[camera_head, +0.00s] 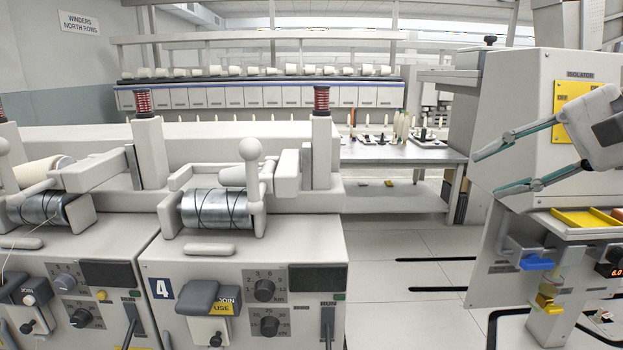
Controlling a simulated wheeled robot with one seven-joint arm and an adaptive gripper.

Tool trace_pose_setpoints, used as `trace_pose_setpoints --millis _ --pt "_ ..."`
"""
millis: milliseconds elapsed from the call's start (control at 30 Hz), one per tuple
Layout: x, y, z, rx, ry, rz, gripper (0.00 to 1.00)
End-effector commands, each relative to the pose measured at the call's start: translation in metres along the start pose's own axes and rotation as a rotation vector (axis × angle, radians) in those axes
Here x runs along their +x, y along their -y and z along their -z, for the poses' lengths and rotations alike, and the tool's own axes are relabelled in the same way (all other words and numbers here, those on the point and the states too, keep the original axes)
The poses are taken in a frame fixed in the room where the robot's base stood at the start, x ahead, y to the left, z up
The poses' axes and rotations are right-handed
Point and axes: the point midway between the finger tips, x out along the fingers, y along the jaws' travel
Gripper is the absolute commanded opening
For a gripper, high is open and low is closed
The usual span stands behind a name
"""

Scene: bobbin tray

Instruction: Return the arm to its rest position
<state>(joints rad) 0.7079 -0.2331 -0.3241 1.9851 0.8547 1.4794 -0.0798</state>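My gripper (505,167) reaches in from the right edge of the head view. Its two thin teal-edged fingers point left and are spread wide apart, with nothing between them. It hangs in front of the grey isolator cabinet (515,85), above a small yellow tray (584,219). Only the gripper and its wrist housing show; the rest of my arm is out of view.
Winding machines stand at the left, including unit 4 (245,255) with its steel drum (217,208). A steel table (385,154) with bobbins stands behind. Blue (537,262) and yellow (549,304) handles jut out below the isolator. The middle floor (425,272) is clear.

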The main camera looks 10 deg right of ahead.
Motion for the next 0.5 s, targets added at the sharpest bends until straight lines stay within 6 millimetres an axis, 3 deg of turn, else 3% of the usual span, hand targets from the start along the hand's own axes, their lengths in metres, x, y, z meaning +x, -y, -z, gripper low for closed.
trace_pose_setpoints --millis 33,100,233,333,500 --pt "0.021 -0.004 -0.032 -0.062 0.059 -0.063 0.37" --pt "0.044 -0.019 -0.072 -0.151 0.128 -0.165 0.37" --pt "0.072 -0.062 -0.140 -0.361 0.235 -0.364 0.37" --pt "0.080 -0.096 -0.173 -0.519 0.280 -0.491 0.37" --pt "0.082 -0.140 -0.200 -0.747 0.308 -0.642 0.37"
